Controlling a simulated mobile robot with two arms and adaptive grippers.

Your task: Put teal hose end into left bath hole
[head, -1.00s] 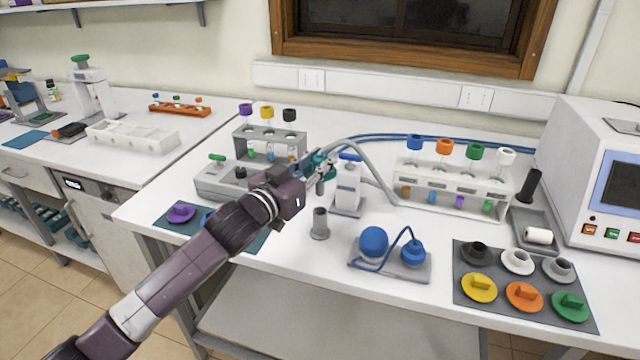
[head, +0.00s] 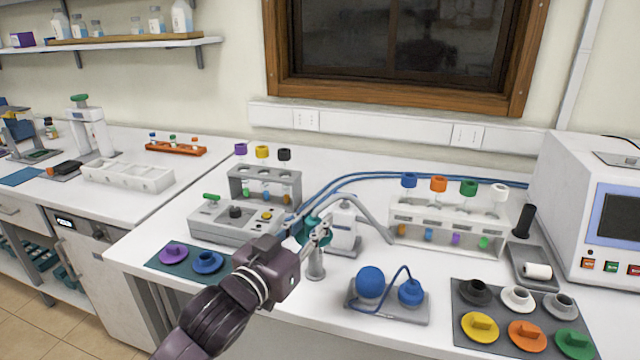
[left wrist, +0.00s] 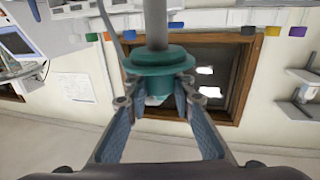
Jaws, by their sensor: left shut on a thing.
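My left gripper (head: 322,236) is shut on the teal hose end (head: 312,229). It also shows in the left wrist view as a teal flanged collar (left wrist: 158,62) between the fingers (left wrist: 160,105), with a grey tube running from it to the top of the picture. In the head view, the hose end is directly above a short grey upright post (head: 316,268) on the bench. I cannot tell whether they touch. A grey hose (head: 372,215) arcs away to the right. I cannot clearly make out a left bath hole. My right gripper is not in view.
A grey control box (head: 222,232) stands left of the hose end, with a tube rack (head: 262,172) behind. A white dispenser (head: 345,228) stands close on the right. A blue-sphere stand (head: 372,284) is at front right, a white tube rack (head: 447,215) behind it.

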